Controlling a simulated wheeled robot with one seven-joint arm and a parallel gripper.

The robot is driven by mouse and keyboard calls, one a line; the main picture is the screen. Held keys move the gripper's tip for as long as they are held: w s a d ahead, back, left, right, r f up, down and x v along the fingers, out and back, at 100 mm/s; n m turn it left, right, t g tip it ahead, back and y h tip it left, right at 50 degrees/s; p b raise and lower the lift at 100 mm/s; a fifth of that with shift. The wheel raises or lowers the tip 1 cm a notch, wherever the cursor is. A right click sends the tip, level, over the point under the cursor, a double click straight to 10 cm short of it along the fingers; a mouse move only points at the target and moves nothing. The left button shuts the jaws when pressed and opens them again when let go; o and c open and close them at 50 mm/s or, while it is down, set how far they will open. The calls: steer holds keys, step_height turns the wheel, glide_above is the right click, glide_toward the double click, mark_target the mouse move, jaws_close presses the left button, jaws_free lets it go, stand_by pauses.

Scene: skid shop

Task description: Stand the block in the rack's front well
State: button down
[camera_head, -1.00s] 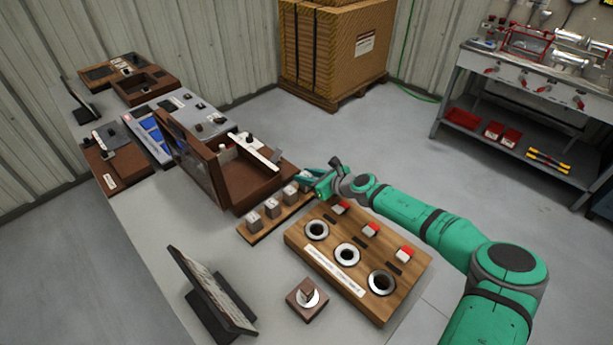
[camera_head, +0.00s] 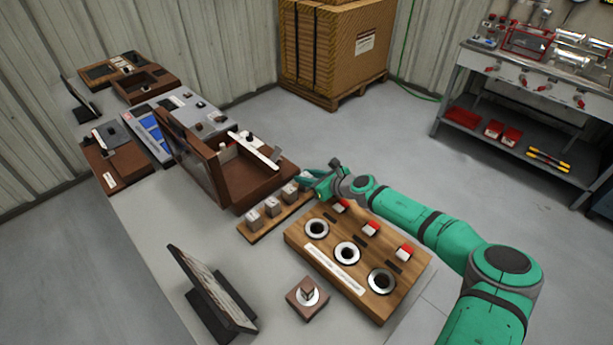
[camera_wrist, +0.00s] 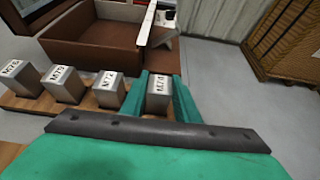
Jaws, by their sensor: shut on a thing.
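My gripper (camera_wrist: 158,95) is shut on a grey metal block (camera_wrist: 157,104) with a white label on its top. The label reads M7 and a digit I cannot make out. The held block is at the right end of a row of similar labelled blocks on a wooden strip (camera_wrist: 30,104); I cannot tell if it is lifted. In the head view my gripper (camera_head: 318,180) is at the strip's far end, and its fingers hide the block. A wooden board (camera_head: 300,243) with three ringed round wells is nearer; I cannot tell which piece is the rack.
Three blocks (camera_head: 271,208) stand on the strip beside my gripper. Red-and-white pieces (camera_head: 371,230) stand on the board. A brown open box (camera_head: 245,190) is close behind the strip. A small brown base (camera_head: 307,298) and a tilted dark panel (camera_head: 212,295) are in front.

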steer(key=shift+f, duration=0.15)
steer(key=c, duration=0.9)
jaws_free()
steer(key=shift+r, duration=4.5)
